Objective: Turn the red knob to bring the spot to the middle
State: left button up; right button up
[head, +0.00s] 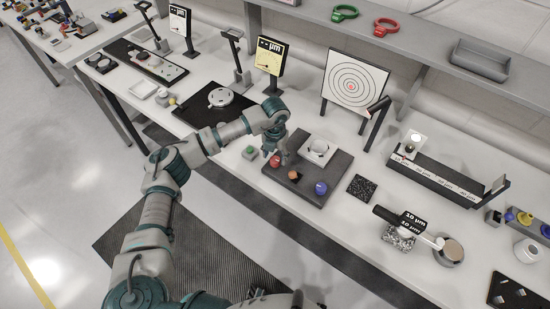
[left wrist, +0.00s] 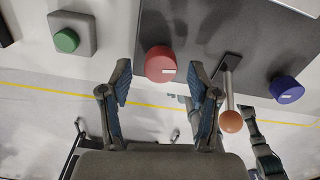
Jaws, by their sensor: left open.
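The red knob (head: 276,161) is on the near left edge of the dark mirror fixture (head: 300,192). My left gripper (head: 271,150) is at that knob, partly covering it from the head. In the left wrist view, my left gripper (left wrist: 158,78) is open, with the red knob (left wrist: 159,64) between and slightly beyond its fingertips; a gap shows on each side. A round mirror mount (head: 318,150) stands on the fixture. The target board (head: 355,82) has black rings and a red centre; I cannot tell a separate light spot on it.
The blue knob (left wrist: 287,89) and an orange ball-ended lever (left wrist: 231,120) sit right of the red knob. A green button (left wrist: 67,40) on a grey box is to its left. A long black rail (head: 440,178) stands farther right. Floor lies before the table.

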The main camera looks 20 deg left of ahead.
aim_at(275, 159)
pick_arm(q)
notch_tip(275, 159, up, 10)
dwell(0.3)
dwell(0.4)
